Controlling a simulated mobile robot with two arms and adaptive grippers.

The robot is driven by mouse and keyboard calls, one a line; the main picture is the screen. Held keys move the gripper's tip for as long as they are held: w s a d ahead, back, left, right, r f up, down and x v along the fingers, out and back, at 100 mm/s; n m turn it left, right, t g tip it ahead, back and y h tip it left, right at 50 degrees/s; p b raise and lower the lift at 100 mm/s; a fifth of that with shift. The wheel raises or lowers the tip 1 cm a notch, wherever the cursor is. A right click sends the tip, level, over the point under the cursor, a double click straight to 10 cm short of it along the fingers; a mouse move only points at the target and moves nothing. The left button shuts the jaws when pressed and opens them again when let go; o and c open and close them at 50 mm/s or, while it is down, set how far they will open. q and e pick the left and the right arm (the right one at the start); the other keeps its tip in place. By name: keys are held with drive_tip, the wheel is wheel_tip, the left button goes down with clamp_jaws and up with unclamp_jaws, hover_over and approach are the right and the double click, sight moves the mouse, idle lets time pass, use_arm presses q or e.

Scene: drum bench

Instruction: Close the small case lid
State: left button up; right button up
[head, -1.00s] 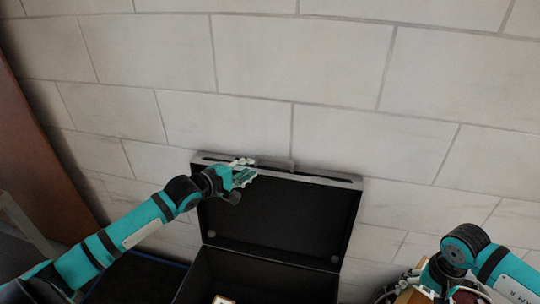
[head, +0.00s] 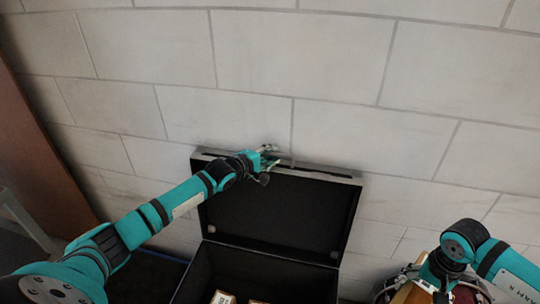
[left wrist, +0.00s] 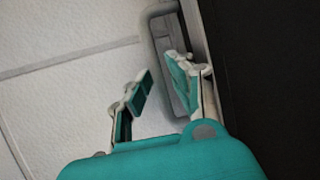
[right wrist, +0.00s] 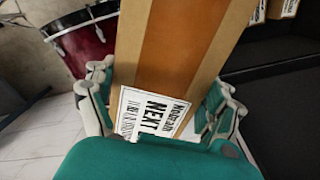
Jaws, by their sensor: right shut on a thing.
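The black case stands open against the wall in the head view, its lid (head: 275,215) raised upright behind the base (head: 225,265). My left gripper (head: 268,156) is at the lid's top edge, near the carry handle. In the left wrist view, the left gripper (left wrist: 160,78) is open, with the grey handle (left wrist: 162,40) close to its right finger. I cannot tell whether they touch. My right gripper (right wrist: 160,100) is shut on a brown cardboard box (right wrist: 180,45) with a printed white label, and it is partly cut off in the head view.
Small cardboard boxes (head: 222,298) lie in the case base. A red drum (right wrist: 85,45) stands beside the right gripper. The pale block wall (head: 300,60) is close behind the lid. A brown panel (head: 40,150) stands at the far left.

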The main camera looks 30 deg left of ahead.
drive_tip(key=shift+r, duration=0.1)
use_arm(q)
clamp_jaws()
drive_tip(key=shift+d+f, duration=0.1)
idle(0.3)
